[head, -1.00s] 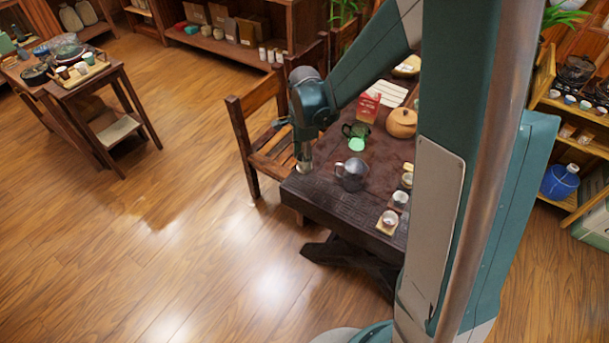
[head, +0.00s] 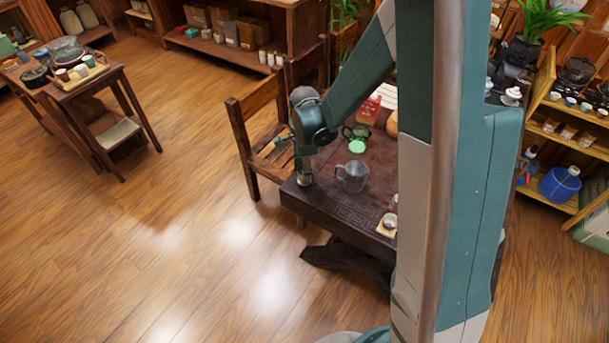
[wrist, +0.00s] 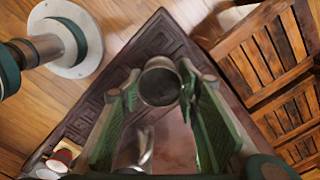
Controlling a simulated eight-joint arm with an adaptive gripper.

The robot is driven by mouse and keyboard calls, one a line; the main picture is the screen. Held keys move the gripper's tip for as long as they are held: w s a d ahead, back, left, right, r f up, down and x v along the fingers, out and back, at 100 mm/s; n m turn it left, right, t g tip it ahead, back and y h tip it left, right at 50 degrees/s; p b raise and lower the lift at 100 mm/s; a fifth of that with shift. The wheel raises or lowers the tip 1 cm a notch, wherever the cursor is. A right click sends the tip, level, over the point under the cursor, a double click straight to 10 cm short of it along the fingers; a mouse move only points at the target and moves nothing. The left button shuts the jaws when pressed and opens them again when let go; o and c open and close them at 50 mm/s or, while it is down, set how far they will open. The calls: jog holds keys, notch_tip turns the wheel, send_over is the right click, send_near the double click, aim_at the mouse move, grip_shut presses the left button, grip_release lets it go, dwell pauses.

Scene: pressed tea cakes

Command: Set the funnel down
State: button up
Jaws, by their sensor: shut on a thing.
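The funnel (wrist: 160,84) shows in the wrist view as a round, dark-mouthed piece with a metallic rim. My gripper (wrist: 158,90) has its green fingers on either side of it and is shut on it. In the head view, my gripper (head: 304,168) points down over the near left corner of the dark table (head: 335,205), with the small silvery funnel (head: 304,181) at its tip. The funnel is low, close to the tabletop; I cannot tell whether it touches.
A glass pitcher (head: 352,177) stands just right of my gripper. A green-rimmed item (head: 357,133) is farther back, and a small cup (head: 389,222) sits at the near edge. A wooden chair (head: 258,140) stands close on the left. My arm hides the table's right side.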

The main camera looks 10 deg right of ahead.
jog(key=shift+f, duration=1)
jog(key=shift+f+b, duration=0.15)
jog(key=shift+b, duration=0.15)
jog(key=o, duration=0.9)
jog(key=shift+r+p, duration=1.15)
jog(key=shift+r, duration=5)
